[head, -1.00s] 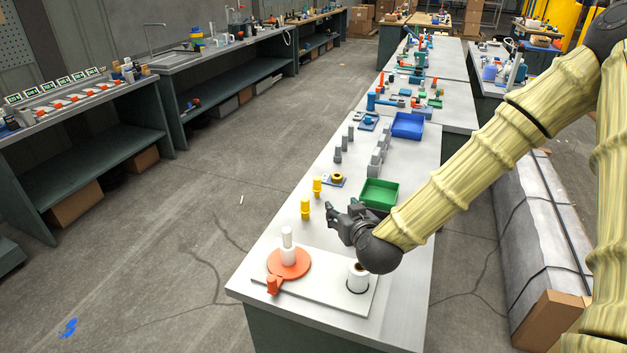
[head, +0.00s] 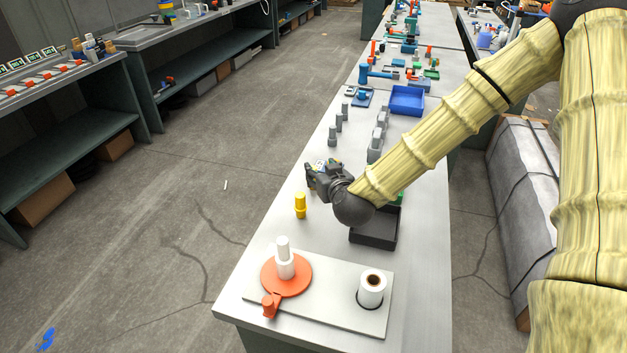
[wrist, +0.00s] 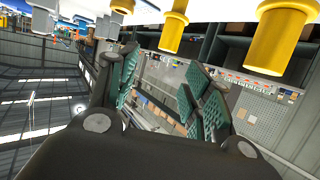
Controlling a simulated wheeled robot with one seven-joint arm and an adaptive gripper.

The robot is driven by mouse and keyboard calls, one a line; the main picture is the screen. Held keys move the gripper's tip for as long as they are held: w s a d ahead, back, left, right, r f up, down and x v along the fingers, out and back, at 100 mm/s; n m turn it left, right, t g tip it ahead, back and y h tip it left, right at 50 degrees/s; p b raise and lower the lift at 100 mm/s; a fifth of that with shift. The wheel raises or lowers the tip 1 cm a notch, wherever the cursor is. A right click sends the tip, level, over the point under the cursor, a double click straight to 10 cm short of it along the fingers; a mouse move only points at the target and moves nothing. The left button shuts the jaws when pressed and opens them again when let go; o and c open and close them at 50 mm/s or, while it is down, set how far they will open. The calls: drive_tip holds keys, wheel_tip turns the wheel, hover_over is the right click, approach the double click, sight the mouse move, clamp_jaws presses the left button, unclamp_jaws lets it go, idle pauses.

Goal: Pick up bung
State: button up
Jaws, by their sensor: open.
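No piece is marked as the bung; a yellow stepped plug (head: 300,205) stands upright on the bench in the head view, just nearer than my gripper. My gripper (head: 310,177) is open and empty above the bench, beyond that plug. In the wrist view its two green-padded fingers (wrist: 163,88) are spread with nothing between them. Two yellow plugs show upside down at the top of the wrist view, one near the middle (wrist: 173,30) and one at the right (wrist: 278,42). The second plug is hidden behind my gripper in the head view.
Nearer is a plate (head: 330,300) with an orange disc (head: 300,262), white stepped post (head: 284,262) and white roll (head: 371,290). Grey pieces (head: 333,136) stand farther back.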

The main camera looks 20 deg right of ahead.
drive_tip(key=w+f, duration=0.2)
drive_tip(key=w, duration=0.1)
drive_tip(key=w+f, duration=0.1)
drive_tip(key=shift+w+a, duration=0.2)
drive_tip(key=shift+a, duration=0.05)
drive_tip(key=shift+w+p, duration=0.15)
drive_tip(key=shift+p, duration=0.3)
drive_tip(key=x, duration=0.3)
drive_tip(key=shift+f, duration=0.15)
drive_tip(key=shift+s, duration=0.3)
drive_tip(key=shift+w, duration=0.1)
drive_tip(key=c, duration=0.6)
clamp_jaws()
